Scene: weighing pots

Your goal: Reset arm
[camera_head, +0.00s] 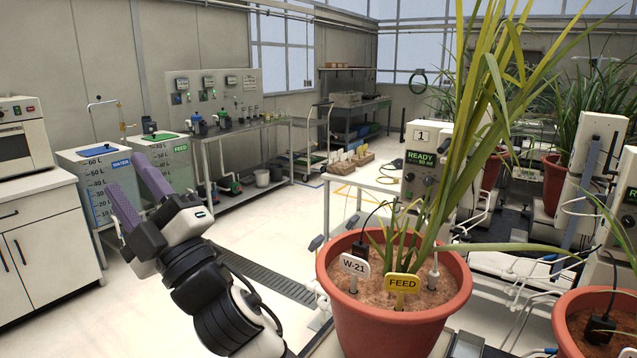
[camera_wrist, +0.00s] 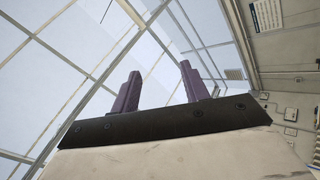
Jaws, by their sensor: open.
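My gripper (camera_head: 138,196) is at the left of the head view, raised over the open floor with its purple fingers pointing up and to the left. The fingers are spread apart with nothing between them. In the wrist view my gripper (camera_wrist: 160,88) also shows open and empty, against roof glazing. My arm bends up from the bottom of the head view. The gripper is left of the nearest potted plant and apart from it.
A terracotta pot (camera_head: 390,325) with tags "W-21" and "FEED" stands close at the right. Another pot (camera_head: 570,320) is at the right edge. Water (camera_head: 100,190) and feed (camera_head: 165,155) tanks stand behind the gripper. A white cabinet (camera_head: 40,245) is at left. Floor between is clear.

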